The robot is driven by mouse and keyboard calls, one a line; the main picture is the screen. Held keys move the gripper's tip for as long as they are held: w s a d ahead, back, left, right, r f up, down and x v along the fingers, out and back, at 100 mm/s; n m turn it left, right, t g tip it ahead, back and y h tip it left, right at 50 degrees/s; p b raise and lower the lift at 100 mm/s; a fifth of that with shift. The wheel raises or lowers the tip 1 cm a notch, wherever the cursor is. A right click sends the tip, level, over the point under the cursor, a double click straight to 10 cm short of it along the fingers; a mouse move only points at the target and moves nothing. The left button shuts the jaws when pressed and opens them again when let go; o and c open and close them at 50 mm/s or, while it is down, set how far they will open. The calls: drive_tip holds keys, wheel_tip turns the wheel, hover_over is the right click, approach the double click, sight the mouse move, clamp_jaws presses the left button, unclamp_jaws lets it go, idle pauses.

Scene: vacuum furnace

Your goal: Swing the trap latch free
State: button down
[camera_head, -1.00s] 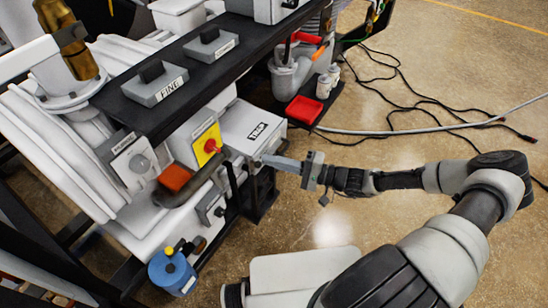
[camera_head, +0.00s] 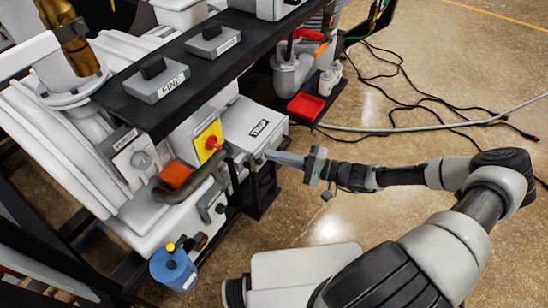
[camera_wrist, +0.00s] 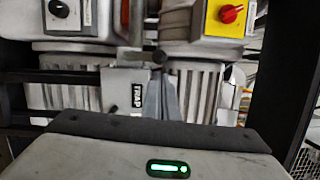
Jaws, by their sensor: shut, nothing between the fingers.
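The white box labelled TRAP (camera_head: 252,122) sits on the furnace side, below the black shelf. In the wrist view its labelled face (camera_wrist: 121,95) is left of the fingers. Dark lever-like parts stand at its front edge; a rounded dark end (camera_wrist: 160,57) shows just beyond the fingertips and may be the latch. My gripper (camera_head: 269,154) reaches in from the right, its fingers shut and empty, tips close to these parts. In the wrist view the fingers (camera_wrist: 161,80) point toward the dark end. I cannot tell whether they touch it.
A yellow plate with a red switch (camera_head: 209,142) and an orange block (camera_head: 175,174) are left of the trap. The black shelf (camera_head: 165,108) overhangs behind. A blue canister (camera_head: 173,269) stands lower left.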

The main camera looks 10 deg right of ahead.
drive_tip(key=s+d, duration=0.1)
drive_tip(key=d, duration=1)
drive_tip(key=shift+s, duration=0.35)
